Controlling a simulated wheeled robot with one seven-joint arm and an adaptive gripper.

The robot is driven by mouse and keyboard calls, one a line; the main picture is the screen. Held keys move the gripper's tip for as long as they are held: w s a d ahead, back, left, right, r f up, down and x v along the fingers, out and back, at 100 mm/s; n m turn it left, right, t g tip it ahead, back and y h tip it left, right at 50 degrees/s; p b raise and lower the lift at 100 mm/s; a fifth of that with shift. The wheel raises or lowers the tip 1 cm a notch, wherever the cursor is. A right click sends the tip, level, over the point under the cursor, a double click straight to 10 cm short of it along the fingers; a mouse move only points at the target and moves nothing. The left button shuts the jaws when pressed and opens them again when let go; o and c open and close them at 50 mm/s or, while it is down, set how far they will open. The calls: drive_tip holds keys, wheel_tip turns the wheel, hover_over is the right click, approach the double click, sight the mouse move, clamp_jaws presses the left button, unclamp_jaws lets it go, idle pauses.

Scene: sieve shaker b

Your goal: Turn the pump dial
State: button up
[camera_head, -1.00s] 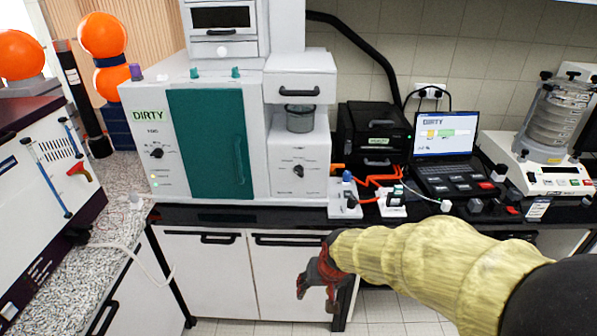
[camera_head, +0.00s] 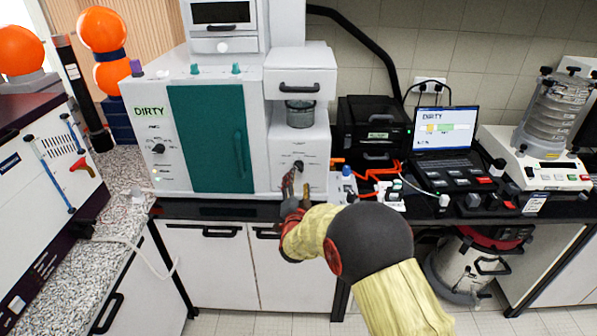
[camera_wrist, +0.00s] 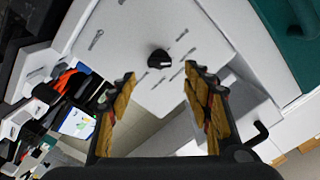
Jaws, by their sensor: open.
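A black dial (camera_head: 299,166) sits on the white front panel at the right of the large cabinet. The wrist view shows this dial (camera_wrist: 159,59) ahead of the fingertips, near the gap between them, with no finger closed on it. My gripper (camera_head: 296,186) is in front of that panel, close below the dial; it also shows in the wrist view (camera_wrist: 159,75) with its two ridged yellow fingers spread and nothing between them. A second black dial (camera_head: 158,148) is on the left panel under the DIRTY label. The small print by both dials is too small to read.
A teal door (camera_head: 207,140) lies left of my gripper. A glass jar (camera_head: 300,114) sits above the dial, under a drawer box (camera_head: 299,72). Small devices with orange tubing (camera_head: 378,176), a laptop (camera_head: 446,132) and a sieve stack (camera_head: 555,118) stand to the right.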

sight(299, 169)
drive_tip(key=w, duration=0.7)
drive_tip(key=shift+w+f+b, duration=0.1)
drive_tip(key=shift+w+b, duration=0.15)
drive_tip(key=shift+b, duration=0.15)
drive_tip(key=c, duration=1.1)
drive_tip(key=shift+c, duration=0.3)
